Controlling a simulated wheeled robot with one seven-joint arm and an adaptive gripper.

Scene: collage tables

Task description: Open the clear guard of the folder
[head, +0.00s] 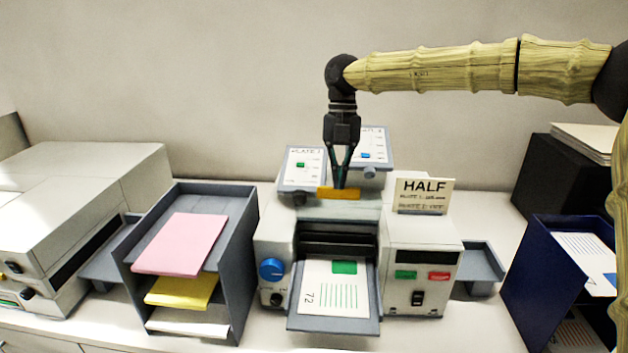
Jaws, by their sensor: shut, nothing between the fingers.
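The folder (420,262) is a light grey machine in the middle of the table. A yellow bar (327,193) lies along the rear top of the folder. I cannot clearly make out the clear guard; the yellow bar may be its handle. My gripper (340,186) points straight down with its fingertips at the yellow bar. It is shut and holds nothing. I cannot tell whether the fingertips touch the bar. Dark rollers (339,238) show at the front opening, above a feed tray (333,325) with a printed sheet (335,288).
Two tilted fold plates (300,169) rise behind my gripper. A HALF sign (423,194) stands on the folder's right top. A grey paper rack (247,235) is at left, a blue rack (530,270) at right. My arm reaches in from the right above the table.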

